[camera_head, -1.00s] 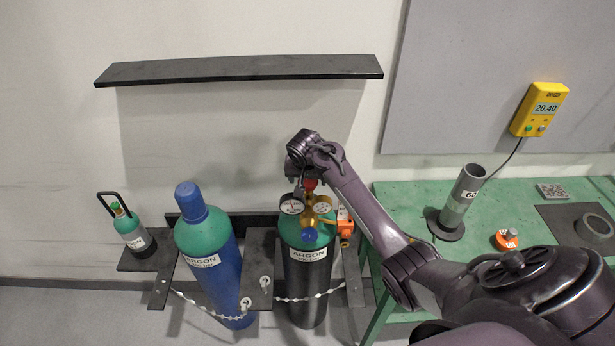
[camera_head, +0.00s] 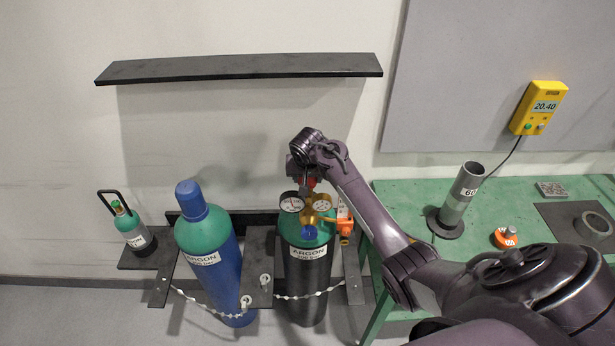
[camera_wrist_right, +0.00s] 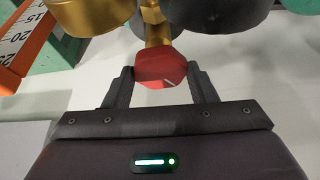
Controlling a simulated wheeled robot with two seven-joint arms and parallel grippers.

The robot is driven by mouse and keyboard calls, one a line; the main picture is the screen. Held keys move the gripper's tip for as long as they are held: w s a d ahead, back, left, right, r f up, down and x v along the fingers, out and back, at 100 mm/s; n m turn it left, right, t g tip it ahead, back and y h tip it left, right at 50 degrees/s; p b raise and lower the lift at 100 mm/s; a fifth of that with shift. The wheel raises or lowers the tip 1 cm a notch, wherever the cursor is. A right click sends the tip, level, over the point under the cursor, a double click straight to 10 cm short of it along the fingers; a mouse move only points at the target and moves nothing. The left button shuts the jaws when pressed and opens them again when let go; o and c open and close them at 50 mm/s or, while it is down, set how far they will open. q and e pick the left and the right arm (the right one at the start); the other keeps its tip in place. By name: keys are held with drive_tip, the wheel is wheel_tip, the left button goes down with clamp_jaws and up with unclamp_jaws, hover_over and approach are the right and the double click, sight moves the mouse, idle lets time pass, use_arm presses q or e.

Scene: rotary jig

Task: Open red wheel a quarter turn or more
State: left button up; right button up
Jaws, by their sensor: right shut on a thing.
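The red wheel (camera_wrist_right: 160,68) sits on the brass valve stem, between the two fingers of my right gripper (camera_wrist_right: 163,82) in the right wrist view. The gripper is shut on it. In the head view the wheel is a small red patch (camera_head: 312,182) at the top of the brass regulator (camera_head: 316,208), mostly hidden under my right wrist. The regulator with its two round gauges and blue knob (camera_head: 309,232) is on the black argon cylinder (camera_head: 306,285) with a green shoulder. My left gripper does not show.
An orange flowmeter part (camera_head: 345,226) is right of the regulator. The green bench (camera_head: 400,200) holds a grey tube (camera_head: 462,195) and an orange-based knob (camera_head: 506,237).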

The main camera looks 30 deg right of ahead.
drive_tip(key=n+y, duration=0.1)
drive_tip(key=n, duration=0.3)
drive_tip(key=shift+d+t, duration=0.1)
drive_tip(key=shift+t, duration=0.3)
drive_tip(key=n+y, duration=0.1)
drive_tip(key=n, duration=0.1)
drive_tip(key=n+y, duration=0.1)
drive_tip(key=n, duration=0.1)
drive_tip(key=shift+d+n, duration=0.2)
drive_tip(key=shift+n, duration=0.1)
drive_tip(key=n+y, duration=0.1)
drive_tip(key=n, duration=0.3)
drive_tip(key=shift+d+n+y, duration=0.15)
drive_tip(key=shift+n+y, duration=0.15)
drive_tip(key=shift+y, duration=0.1)
drive_tip(key=shift+w+d+n+g+y+b, duration=0.1)
drive_tip(key=shift+n+g+y+b, duration=0.25)
drive_tip(key=shift+n, duration=0.75)
drive_tip(key=shift+n+g+y+b, duration=0.1)
drive_tip(key=shift+n+g+y, duration=0.15)
drive_tip(key=shift+n+g, duration=0.6)
drive_tip(key=shift+n+t, duration=0.3)
drive_tip(key=shift+n, duration=0.05)
drive_tip(key=o, duration=1)
drive_tip(key=shift+c, duration=0.2)
